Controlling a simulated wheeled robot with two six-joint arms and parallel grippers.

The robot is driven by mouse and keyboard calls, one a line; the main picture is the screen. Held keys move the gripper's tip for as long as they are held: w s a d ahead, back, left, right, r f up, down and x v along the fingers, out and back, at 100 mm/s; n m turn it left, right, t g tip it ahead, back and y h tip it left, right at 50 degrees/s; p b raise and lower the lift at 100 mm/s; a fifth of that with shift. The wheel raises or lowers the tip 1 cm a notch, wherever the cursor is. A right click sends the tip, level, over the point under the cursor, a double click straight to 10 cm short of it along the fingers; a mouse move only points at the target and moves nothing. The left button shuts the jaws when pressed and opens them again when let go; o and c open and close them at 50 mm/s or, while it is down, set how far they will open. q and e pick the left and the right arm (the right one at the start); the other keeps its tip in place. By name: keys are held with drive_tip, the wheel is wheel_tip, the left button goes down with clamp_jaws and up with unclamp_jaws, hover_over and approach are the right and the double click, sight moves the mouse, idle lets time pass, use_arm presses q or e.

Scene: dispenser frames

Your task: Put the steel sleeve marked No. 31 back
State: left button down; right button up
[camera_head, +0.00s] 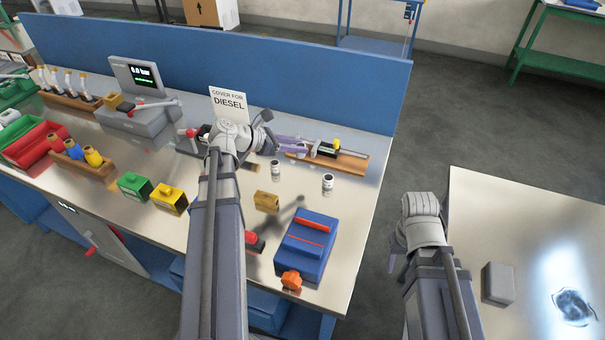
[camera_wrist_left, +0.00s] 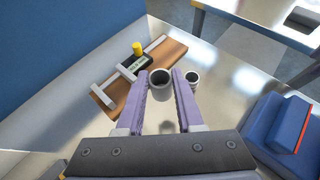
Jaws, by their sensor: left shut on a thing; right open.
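My left gripper (camera_head: 303,150) reaches right over the steel bench. In the left wrist view its two purple fingers are shut on a grey steel sleeve (camera_wrist_left: 161,86), whose round dark opening faces up. A second sleeve (camera_wrist_left: 192,77) stands just beyond the right finger on the bench. The head view shows two small sleeves, one (camera_head: 275,171) below the left gripper and one (camera_head: 327,184) further right. Their markings are too small to read. A wooden holder (camera_head: 352,164) with a dark block and yellow knob lies beyond the gripper. My right gripper (camera_head: 397,264) is open and empty beside the right-hand table.
A brass-coloured block (camera_head: 267,202) and a blue box (camera_head: 306,248) with red strips stand toward the front. A sign (camera_head: 229,103) reads "COVER FOR DIESEL". Green (camera_head: 135,186) and yellow (camera_head: 169,198) blocks stand left. A blue panel (camera_head: 300,93) closes the back.

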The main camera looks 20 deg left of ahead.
use_arm(q)
drive_tip(key=shift+f+b, duration=3.05)
drive_tip(key=shift+f, duration=0.1)
drive_tip(key=shift+f, duration=0.1)
wheel_tip(320, 180, down, 4)
drive_tip(key=b, duration=0.3)
drive_tip(key=shift+r+b, duration=0.25)
drive_tip(key=shift+b, duration=0.1)
drive_tip(key=shift+f, duration=0.2)
drive_tip(key=c, duration=0.5)
unclamp_jaws()
drive_tip(key=shift+r, duration=0.1)
drive_tip(key=shift+c, duration=0.2)
